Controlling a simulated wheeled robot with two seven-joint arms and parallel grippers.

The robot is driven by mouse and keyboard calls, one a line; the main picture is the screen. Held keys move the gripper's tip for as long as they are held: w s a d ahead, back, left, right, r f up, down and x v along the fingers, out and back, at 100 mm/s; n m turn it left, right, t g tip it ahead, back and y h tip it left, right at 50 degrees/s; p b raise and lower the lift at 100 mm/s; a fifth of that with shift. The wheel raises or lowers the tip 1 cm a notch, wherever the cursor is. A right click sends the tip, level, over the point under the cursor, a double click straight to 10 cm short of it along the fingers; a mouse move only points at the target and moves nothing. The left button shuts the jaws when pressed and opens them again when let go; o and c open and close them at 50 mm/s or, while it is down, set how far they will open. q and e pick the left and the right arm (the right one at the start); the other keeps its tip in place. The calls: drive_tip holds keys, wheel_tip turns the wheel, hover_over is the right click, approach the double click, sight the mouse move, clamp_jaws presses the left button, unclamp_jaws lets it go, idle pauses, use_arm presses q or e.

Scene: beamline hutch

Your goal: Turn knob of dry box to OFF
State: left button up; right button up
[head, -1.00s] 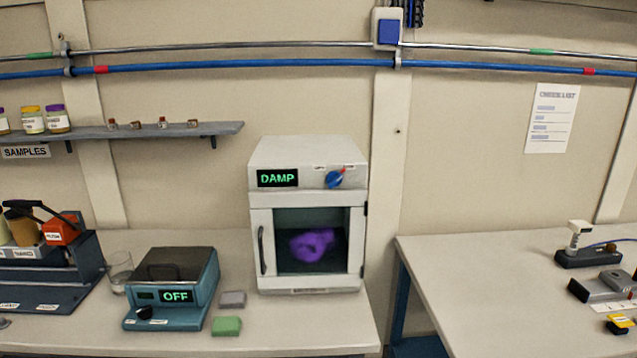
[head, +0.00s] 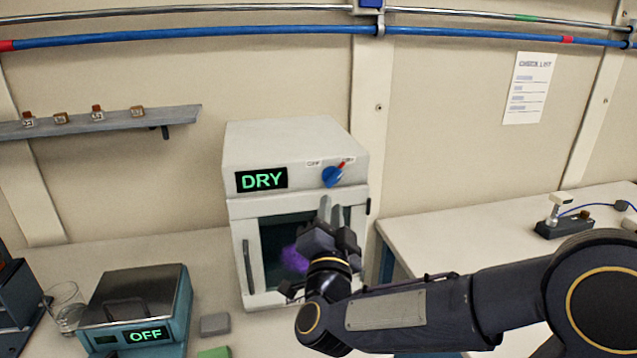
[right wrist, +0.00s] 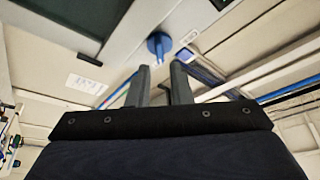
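The dry box (head: 290,145) is a white cabinet on the bench, with a green display (head: 262,180) reading DRY. Its blue knob (head: 332,176) has a red pointer aimed up and right, toward the right-hand label; the left label appears to read OFF. My right gripper (head: 332,206) is just below the knob, in front of the box, fingers pointing up. In the right wrist view the knob (right wrist: 158,45) is beyond the two fingertips (right wrist: 161,72), which are apart with nothing between them. No contact with the knob shows. My left gripper is out of view.
A purple item (head: 293,259) shows behind the dry box window, partly hidden by my gripper. A teal device (head: 135,305) reading OFF, a grey block (head: 215,324) and a glass (head: 65,306) stand left. A shelf (head: 95,121) hangs on the wall. A second bench (head: 470,235) is right.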

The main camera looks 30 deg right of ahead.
sight(333, 183)
drive_tip(key=p+x, duration=0.2)
drive_tip(key=x, duration=0.4)
drive_tip(key=shift+w+d, duration=0.2)
clamp_jaws()
